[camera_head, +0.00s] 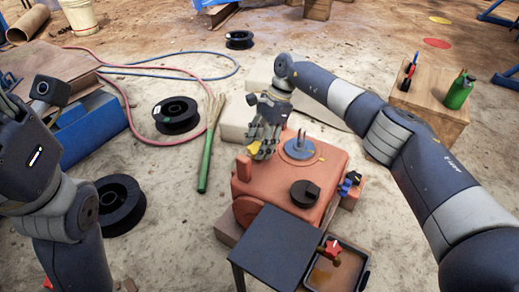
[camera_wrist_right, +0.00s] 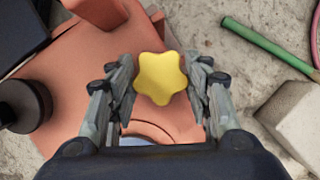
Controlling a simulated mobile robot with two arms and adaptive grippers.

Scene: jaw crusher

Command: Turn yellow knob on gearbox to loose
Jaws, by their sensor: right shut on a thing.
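The orange-red gearbox (camera_head: 327,168) stands in the middle of the head view. Its yellow knob (camera_head: 253,149) is mostly hidden by my right gripper (camera_head: 264,151) there. In the right wrist view the yellow star-shaped knob (camera_wrist_right: 160,77) sits between the two fingers of my right gripper (camera_wrist_right: 163,80), which is shut on it. The knob's turn position cannot be told. My left gripper (camera_head: 10,103) shows only in part at the left edge of the head view, away from the gearbox, and its jaw state is unclear.
A black plate (camera_head: 281,248) and a tray (camera_head: 362,262) with a red-handled part (camera_head: 331,250) stand in front of the gearbox. A green-handled broom (camera_head: 205,160) lies to the left. Black spools (camera_head: 176,108) and hoses lie behind.

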